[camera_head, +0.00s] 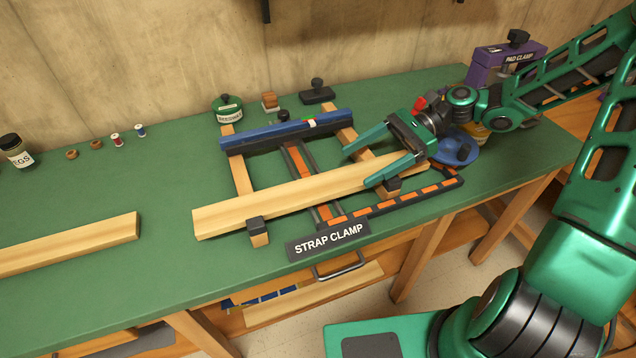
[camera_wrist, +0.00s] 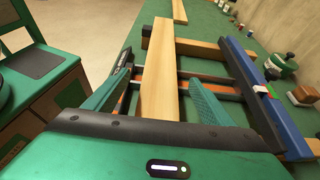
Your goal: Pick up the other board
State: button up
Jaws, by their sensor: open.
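One light wooden board (camera_head: 290,200) lies across the strap clamp (camera_head: 328,243) on the green bench. A second light wooden board (camera_head: 70,247) lies on the bench at the left, apart from the clamp; its end also shows at the top of the wrist view (camera_wrist: 179,12). My gripper (camera_head: 367,167) is open at the right end of the board on the clamp. In the wrist view my gripper (camera_wrist: 155,95) has one finger on each side of that board (camera_wrist: 159,90), with gaps between.
The clamp's blue bar (camera_head: 285,132) runs behind the board on the clamp. A green beeswax tin (camera_head: 228,108), a dark jar (camera_head: 15,150) and small spools stand at the back. A purple pad clamp (camera_head: 505,60) and a blue object (camera_head: 455,148) are at the right. The bench between the boards is clear.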

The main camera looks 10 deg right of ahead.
aim_at(329, 182)
jog(key=x, duration=0.3)
jog(key=shift+a+f, duration=0.1)
jog(key=shift+a, duration=0.3)
jog(key=shift+f+x, duration=0.15)
jog(key=shift+x, duration=1.1)
jog(key=shift+f+x, duration=0.1)
jog(key=shift+x, duration=1.2)
jog(key=shift+w+d, duration=0.1)
jog(key=shift+d, duration=0.05)
jog(key=c, duration=1.5)
